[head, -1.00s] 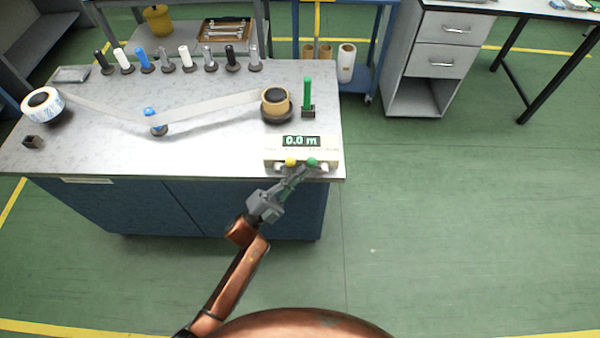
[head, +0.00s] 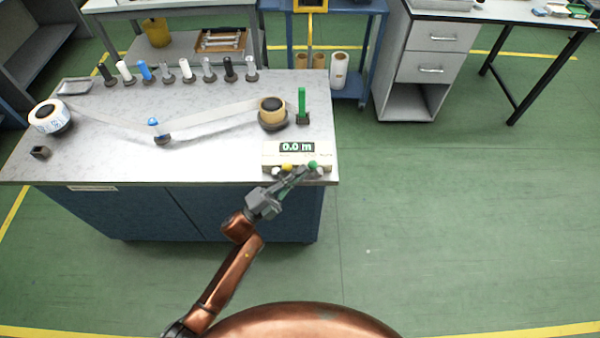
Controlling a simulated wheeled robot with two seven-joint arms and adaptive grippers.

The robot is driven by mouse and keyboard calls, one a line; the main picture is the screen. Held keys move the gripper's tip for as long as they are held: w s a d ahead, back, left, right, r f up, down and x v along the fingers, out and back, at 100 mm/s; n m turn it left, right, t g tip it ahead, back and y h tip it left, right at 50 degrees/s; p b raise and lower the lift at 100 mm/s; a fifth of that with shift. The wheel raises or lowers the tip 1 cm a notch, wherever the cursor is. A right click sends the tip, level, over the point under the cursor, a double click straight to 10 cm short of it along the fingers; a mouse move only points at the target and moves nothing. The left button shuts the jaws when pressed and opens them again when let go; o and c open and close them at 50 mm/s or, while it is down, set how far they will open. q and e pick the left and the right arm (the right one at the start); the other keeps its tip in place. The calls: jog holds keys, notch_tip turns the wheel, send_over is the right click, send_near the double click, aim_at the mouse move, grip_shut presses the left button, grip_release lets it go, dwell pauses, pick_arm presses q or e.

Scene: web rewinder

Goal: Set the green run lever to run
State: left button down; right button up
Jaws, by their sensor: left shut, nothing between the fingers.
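A green upright lever (head: 302,102) stands on a small dark block at the right side of the bench top. In front of it is a pale control box (head: 270,154) with a display reading 0.0 m. A yellow knob (head: 287,167) and a green knob (head: 312,164) sit at the box's front edge. My left gripper (head: 307,171) is shut and empty, its fingertips at the green knob. I cannot tell if they touch it. The fingers partly hide the box's front. The green lever stands clear of the gripper. My right gripper is out of view.
On the bench (head: 200,160), a web runs from a white roll (head: 50,117) under a blue-topped post (head: 154,125) to a tan-cored roll (head: 272,110). Several coloured pegs stand along the back edge. The floor to the right is open.

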pick_arm(q)
jog(key=shift+a, duration=0.1)
